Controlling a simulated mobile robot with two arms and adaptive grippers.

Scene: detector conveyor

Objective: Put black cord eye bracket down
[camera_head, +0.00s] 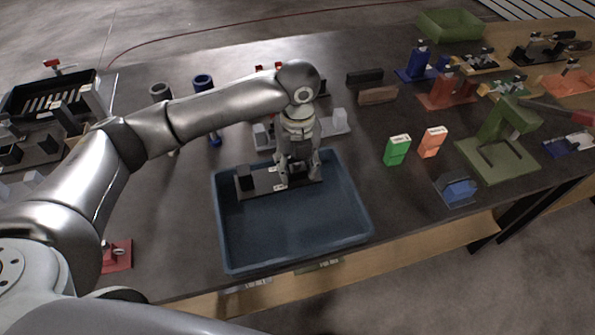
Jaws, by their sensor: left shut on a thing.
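A dark blue-grey tray (290,235) sits near the table's front edge. My left gripper (298,178) points down into its back part, shut on the black cord eye bracket (262,186). The bracket is a dark long plate with an upright block at its left end. It lies level inside the tray, by the back wall. Whether it touches the tray floor I cannot tell. The fingers hide part of its middle. My right gripper does not show.
Right of the tray stand a green block (397,150), an orange block (432,142), a blue part (456,189) and a green press-like fixture (495,155). A red bracket (117,256) lies left. The tray's front half is empty.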

